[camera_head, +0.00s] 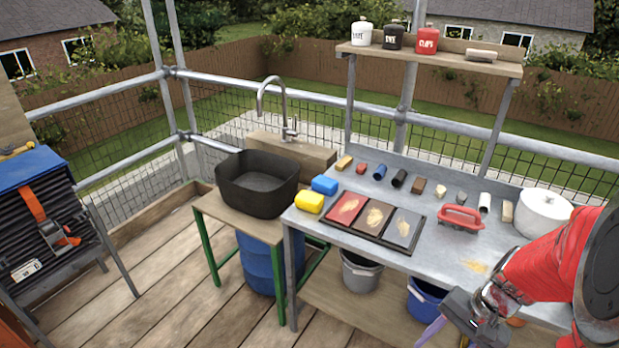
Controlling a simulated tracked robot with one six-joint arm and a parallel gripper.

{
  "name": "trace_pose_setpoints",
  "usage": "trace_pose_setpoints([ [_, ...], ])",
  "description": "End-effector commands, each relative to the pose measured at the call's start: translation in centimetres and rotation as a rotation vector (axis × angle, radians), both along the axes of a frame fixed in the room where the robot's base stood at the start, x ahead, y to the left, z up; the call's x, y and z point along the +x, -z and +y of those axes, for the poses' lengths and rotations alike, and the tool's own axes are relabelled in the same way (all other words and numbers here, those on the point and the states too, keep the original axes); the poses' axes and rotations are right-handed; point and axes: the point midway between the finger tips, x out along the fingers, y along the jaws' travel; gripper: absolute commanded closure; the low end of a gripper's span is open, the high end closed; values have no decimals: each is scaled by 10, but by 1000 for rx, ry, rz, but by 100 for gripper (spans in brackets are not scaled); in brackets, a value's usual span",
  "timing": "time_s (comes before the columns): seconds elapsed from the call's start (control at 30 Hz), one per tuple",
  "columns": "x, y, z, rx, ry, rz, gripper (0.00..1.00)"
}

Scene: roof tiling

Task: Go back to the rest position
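My red arm comes in from the right edge, in front of the grey workbench (450,237). My gripper (462,322) is at its lower end, low at the bench's front edge and pointing down and left. A purple-grey piece (432,330) shows at the gripper's tip; I cannot tell whether it is held or part of the gripper. The fingers are too small and partly hidden, so I cannot tell if they are open or shut.
The bench bears a tray of colour plates (372,222), a red-handled float (460,218), a white pot (542,212) and several small blocks. A black basin (257,183) stands left. Buckets (360,272) sit below. Wooden floor (170,275) is clear at left.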

Motion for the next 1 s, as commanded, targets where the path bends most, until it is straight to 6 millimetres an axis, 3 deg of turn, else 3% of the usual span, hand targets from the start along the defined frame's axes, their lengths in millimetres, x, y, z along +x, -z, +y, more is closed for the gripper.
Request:
trace_pose_setpoints([
  [0.63,-15,-88,28,-327,-393,-211,52],
  [1.0,-22,-137,56,-461,-556,-377,52],
])
